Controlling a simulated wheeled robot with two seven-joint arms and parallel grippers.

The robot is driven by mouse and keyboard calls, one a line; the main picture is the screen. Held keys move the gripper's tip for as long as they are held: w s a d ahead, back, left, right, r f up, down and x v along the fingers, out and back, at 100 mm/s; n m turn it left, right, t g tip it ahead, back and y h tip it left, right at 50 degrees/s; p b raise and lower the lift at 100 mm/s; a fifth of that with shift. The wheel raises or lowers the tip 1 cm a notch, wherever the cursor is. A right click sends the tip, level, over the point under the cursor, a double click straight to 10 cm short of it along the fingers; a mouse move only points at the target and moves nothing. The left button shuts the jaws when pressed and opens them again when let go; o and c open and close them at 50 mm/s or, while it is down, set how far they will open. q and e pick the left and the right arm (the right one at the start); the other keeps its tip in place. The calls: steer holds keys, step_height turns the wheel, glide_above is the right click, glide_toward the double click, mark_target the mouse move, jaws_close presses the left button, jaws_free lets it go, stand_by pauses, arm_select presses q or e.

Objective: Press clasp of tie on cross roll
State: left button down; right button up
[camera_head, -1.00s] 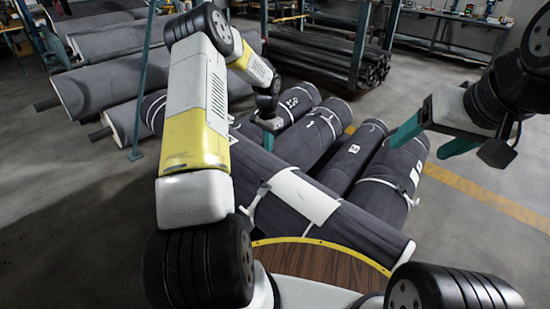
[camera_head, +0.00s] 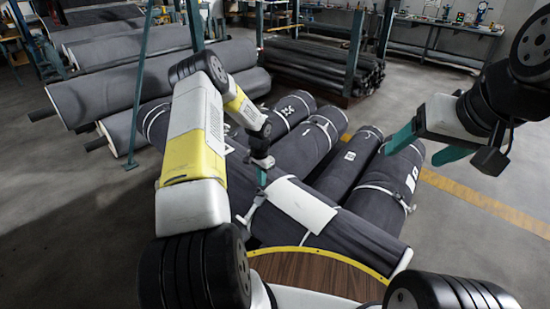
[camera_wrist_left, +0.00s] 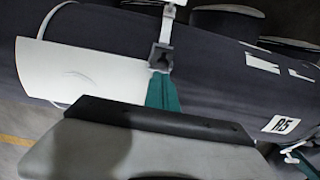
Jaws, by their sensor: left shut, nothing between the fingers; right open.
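The dark grey cross roll (camera_head: 345,237) lies slantwise over other rolls, with a white sheet (camera_head: 302,205) on it. A light tie (camera_head: 248,208) goes around it beside the sheet. In the left wrist view, the tie's dark grey clasp (camera_wrist_left: 161,55) sits on the roll at the sheet's edge. My left gripper (camera_head: 262,178) is shut and empty, over the roll near the tie. In the left wrist view its teal fingertips (camera_wrist_left: 161,78) are at the clasp's lower end; I cannot tell whether they touch. My right gripper (camera_head: 414,156) is open and empty, above the rolls at right.
Several rolls lie under and behind the cross roll, one with a white tie (camera_head: 385,190). More rolls (camera_head: 120,90) lie at back left, beside a teal post (camera_head: 137,100). Floor at right is clear.

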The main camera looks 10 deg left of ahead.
mark_target(258, 189)
arm_select(q)
steer(key=shift+s+a+f, duration=0.15)
steer(key=shift+s+f, duration=0.15)
steer(key=shift+f, duration=0.05)
steer(key=shift+s, duration=0.1)
steer(key=shift+s+a+f+t+h, duration=0.1)
steer(key=shift+s+a+t+h, duration=0.2)
steer(key=shift+s+t+h, duration=0.25)
steer(key=shift+s+a+f+t+h, duration=0.1)
steer(key=shift+s+a+t+h, duration=0.2)
steer(key=shift+t, duration=0.45)
steer(key=s+t+h, duration=0.1)
steer(key=s+a+f+t+h, duration=0.1)
steer(key=t, duration=0.1)
steer(key=f+t+h, duration=0.1)
steer(key=t, duration=0.1)
steer(key=shift+s+a, duration=0.25)
steer(key=shift+s, duration=0.15)
steer(key=shift+s+a+f, duration=0.15)
steer(key=shift+s+f, duration=0.15)
steer(key=shift+f, duration=0.25)
steer(key=shift+s+a+f, duration=0.15)
steer(key=shift+s+f, duration=0.1)
steer(key=shift+f, duration=0.3)
